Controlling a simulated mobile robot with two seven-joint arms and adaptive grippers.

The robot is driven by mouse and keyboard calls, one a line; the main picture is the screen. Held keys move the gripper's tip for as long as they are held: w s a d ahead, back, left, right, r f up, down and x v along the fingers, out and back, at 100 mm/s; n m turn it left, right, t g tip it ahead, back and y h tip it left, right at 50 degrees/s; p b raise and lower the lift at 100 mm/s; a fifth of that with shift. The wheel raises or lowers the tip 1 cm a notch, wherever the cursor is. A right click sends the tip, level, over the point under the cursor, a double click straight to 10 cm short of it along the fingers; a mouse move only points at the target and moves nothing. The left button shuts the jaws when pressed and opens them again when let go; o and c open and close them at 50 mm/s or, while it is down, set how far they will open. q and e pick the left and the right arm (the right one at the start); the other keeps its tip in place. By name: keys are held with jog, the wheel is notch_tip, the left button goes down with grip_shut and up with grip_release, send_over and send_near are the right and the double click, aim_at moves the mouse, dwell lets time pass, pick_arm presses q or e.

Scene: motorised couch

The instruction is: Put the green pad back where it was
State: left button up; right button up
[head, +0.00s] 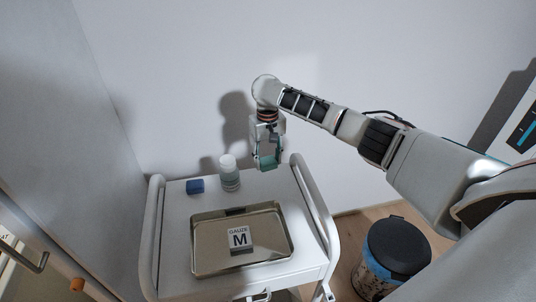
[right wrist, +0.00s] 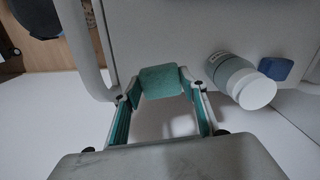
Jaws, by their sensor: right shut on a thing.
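My right gripper (head: 267,164) points down over the far right part of the white cart. It is shut on the green pad (right wrist: 160,81), a small block with rounded corners, seen between the fingertips in the right wrist view. The finger linings are a similar green, so the pad is hard to make out in the head view. Whether the pad touches the cart top cannot be told. My left gripper is not in view.
The white cart (head: 176,222) has raised side rails. A white-capped bottle (head: 229,173) and a blue block (head: 195,186) stand left of the gripper. A metal tray (head: 211,261) holds a gauze box (head: 240,238). A dark bin (head: 398,246) stands right of the cart.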

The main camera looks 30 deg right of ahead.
aim_at(268, 161)
jog(key=shift+f, duration=2.8)
jog(key=o, duration=1.1)
jog(key=shift+c, duration=0.2)
notch_tip(268, 161, up, 12)
jog(key=shift+r, duration=0.1)
